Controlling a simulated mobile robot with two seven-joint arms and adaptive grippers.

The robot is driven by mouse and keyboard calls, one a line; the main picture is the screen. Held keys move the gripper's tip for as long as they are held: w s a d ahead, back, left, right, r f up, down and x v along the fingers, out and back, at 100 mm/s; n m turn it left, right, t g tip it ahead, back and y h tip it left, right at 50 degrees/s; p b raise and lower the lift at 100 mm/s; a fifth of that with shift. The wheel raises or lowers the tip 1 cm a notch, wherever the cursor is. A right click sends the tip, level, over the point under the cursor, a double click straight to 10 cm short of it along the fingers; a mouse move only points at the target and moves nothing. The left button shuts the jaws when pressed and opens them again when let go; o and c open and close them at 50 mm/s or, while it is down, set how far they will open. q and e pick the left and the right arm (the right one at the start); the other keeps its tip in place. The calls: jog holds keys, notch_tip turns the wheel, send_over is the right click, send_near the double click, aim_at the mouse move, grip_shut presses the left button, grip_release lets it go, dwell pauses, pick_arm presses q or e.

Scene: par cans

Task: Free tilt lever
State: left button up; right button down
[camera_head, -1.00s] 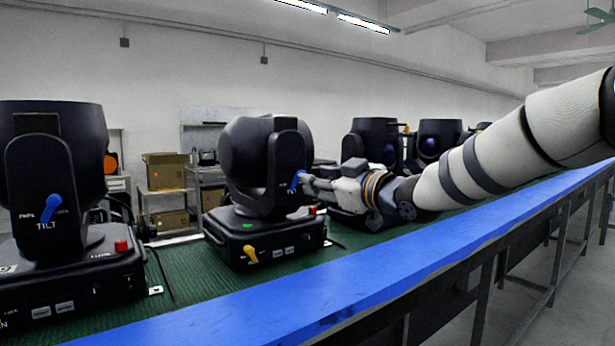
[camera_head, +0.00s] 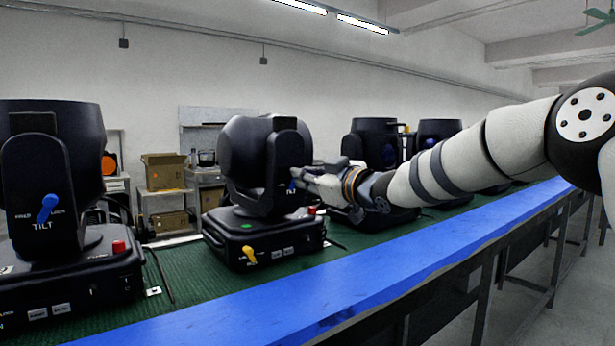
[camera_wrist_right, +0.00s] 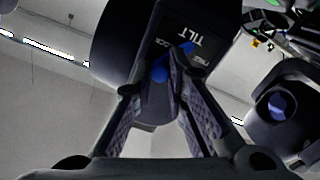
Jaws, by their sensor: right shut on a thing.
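The middle moving-head light (camera_head: 243,160) stands on its black base on the green belt. Its blue tilt lever (camera_head: 292,186) sits on the yoke's side and is mostly covered by my right gripper (camera_head: 301,179). In the right wrist view the blue lever (camera_wrist_right: 160,70) lies at the fingertips of my right gripper (camera_wrist_right: 166,84), below the white TILT lettering. The gripper is shut on the lever. The full angle of the lever is hidden in the head view. My left gripper is not in view.
Another light (camera_head: 50,160) with its own blue lever (camera_head: 47,208) stands at left. More lights (camera_head: 375,142) stand behind my right arm. A yellow lever (camera_head: 249,254) is on the middle base's front. The blue front rail (camera_head: 330,290) is clear.

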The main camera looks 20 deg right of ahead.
aim_at(284, 175)
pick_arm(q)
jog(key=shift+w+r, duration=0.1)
pick_arm(e)
jog(key=shift+a+n, duration=0.1)
jog(key=shift+n, duration=0.2)
jog(key=n, duration=0.2)
jog(key=a+n, duration=0.1)
jog(key=n, duration=0.2)
jog(key=a+n, duration=0.1)
jog(key=n, duration=0.2)
jog(key=shift+s+a+r, duration=0.1)
jog(key=shift+s, duration=0.3)
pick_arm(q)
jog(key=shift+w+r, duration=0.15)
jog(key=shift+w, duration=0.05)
pick_arm(e)
jog(key=shift+s+a+f+n, duration=0.1)
jog(key=shift+a+n, duration=0.1)
jog(key=shift+n, duration=0.6)
jog(key=shift+s+a+f+n, duration=0.1)
jog(key=shift+a+n, duration=0.05)
jog(key=shift+n, duration=0.65)
jog(key=c, duration=1.6)
grip_release()
